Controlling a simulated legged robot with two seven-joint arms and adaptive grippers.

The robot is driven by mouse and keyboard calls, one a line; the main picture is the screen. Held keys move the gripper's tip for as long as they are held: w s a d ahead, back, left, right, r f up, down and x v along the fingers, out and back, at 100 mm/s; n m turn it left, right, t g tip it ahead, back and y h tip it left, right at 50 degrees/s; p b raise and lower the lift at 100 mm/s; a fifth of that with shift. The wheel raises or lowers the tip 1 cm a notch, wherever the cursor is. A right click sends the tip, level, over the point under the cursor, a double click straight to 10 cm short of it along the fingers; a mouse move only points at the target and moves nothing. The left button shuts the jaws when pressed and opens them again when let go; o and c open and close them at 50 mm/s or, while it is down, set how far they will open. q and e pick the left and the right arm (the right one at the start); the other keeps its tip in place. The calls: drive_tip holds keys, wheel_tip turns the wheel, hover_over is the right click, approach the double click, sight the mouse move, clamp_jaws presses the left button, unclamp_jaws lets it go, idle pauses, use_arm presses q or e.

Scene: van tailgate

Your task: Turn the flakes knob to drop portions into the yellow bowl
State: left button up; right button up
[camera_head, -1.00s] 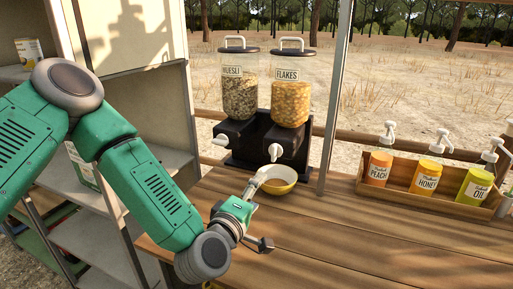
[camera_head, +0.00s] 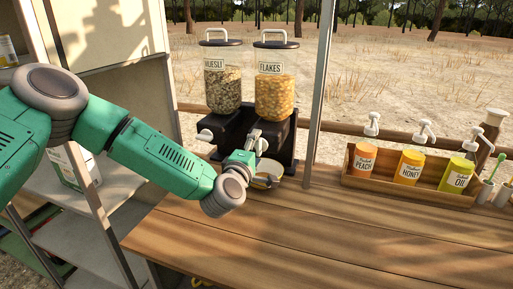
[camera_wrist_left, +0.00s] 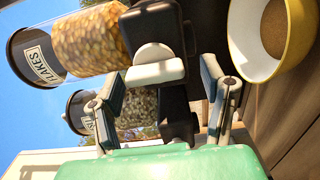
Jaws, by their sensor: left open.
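The flakes dispenser (camera_head: 275,97) is a clear canister of orange flakes on a black base. Its white knob (camera_wrist_left: 155,66) shows in the wrist view between the fingers of my left gripper (camera_wrist_left: 164,88), which are open and apart from it on both sides. In the head view my left gripper (camera_head: 257,146) is at the front of the dispenser, partly hiding the knob and bowl. The yellow bowl (camera_head: 276,181), white inside, stands on the table below the knob. The wrist view shows the bowl (camera_wrist_left: 297,40) with something brown inside. My right gripper is not in view.
The muesli dispenser (camera_head: 222,90) stands left of the flakes one, with its own white knob (camera_head: 205,135). A wooden box (camera_head: 395,186) holds peach, honey and oil pump bottles to the right. A metal post (camera_head: 319,90) rises behind the table (camera_head: 330,235), whose front is clear.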

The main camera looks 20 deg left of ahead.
use_arm(q)
drive_tip(key=shift+w+d, duration=0.3)
drive_tip(key=shift+d, duration=0.15)
drive_tip(key=shift+d+r, duration=0.1)
drive_tip(key=shift+d, duration=0.15)
drive_tip(key=c, duration=1.2)
drive_tip(key=shift+a, duration=0.25)
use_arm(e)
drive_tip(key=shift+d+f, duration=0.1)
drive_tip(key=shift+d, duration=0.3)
use_arm(q)
drive_tip(key=shift+m, duration=0.3)
